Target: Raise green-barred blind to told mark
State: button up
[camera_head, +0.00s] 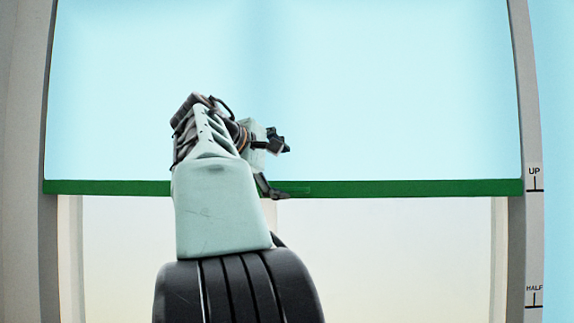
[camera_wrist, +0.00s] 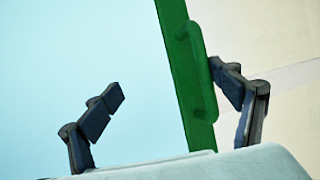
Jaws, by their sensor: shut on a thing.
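The pale blue blind (camera_head: 400,80) hangs in a grey frame, with a green bar (camera_head: 420,188) along its lower edge. The bar's right end is level with the UP mark (camera_head: 535,190) on the right post. The HALF mark (camera_head: 535,298) is lower on that post. My gripper (camera_head: 278,168) is at the bar, left of the middle. In the wrist view my gripper (camera_wrist: 165,80) has its fingers on either side of the green handle (camera_wrist: 204,75). The right finger lies against the handle; contact of the left finger is not clear. My arm hides part of the bar.
Below the bar is an open pale area (camera_head: 400,260) between the posts. The left post (camera_head: 48,250) and right post (camera_head: 530,100) bound the blind. No loose objects show near my gripper.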

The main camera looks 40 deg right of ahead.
jog(key=shift+s+a+r+h, duration=0.15)
jog(key=shift+s+a+r, duration=0.05)
jog(key=shift+a+r, duration=0.45)
jog(key=shift+s+a+r+h, duration=0.15)
jog(key=shift+a+r, duration=0.45)
jog(key=shift+c, duration=0.6)
jog(key=v, duration=0.3)
jog(key=shift+s+a+b, duration=0.15)
jog(key=shift+s+b, duration=0.2)
jog(key=c, duration=0.9)
jog(key=shift+f+b+v, duration=0.1)
jog(key=shift+f+v, duration=0.1)
jog(key=shift+v, duration=0.85)
jog(key=shift+f+b+v, duration=0.15)
jog(key=shift+v, duration=0.9)
jog(key=shift+f+b+v, duration=0.1)
jog(key=shift+f+v, duration=0.1)
jog(key=shift+v, duration=0.85)
jog(key=shift+s+a, duration=0.1)
jog(key=shift+f, duration=0.15)
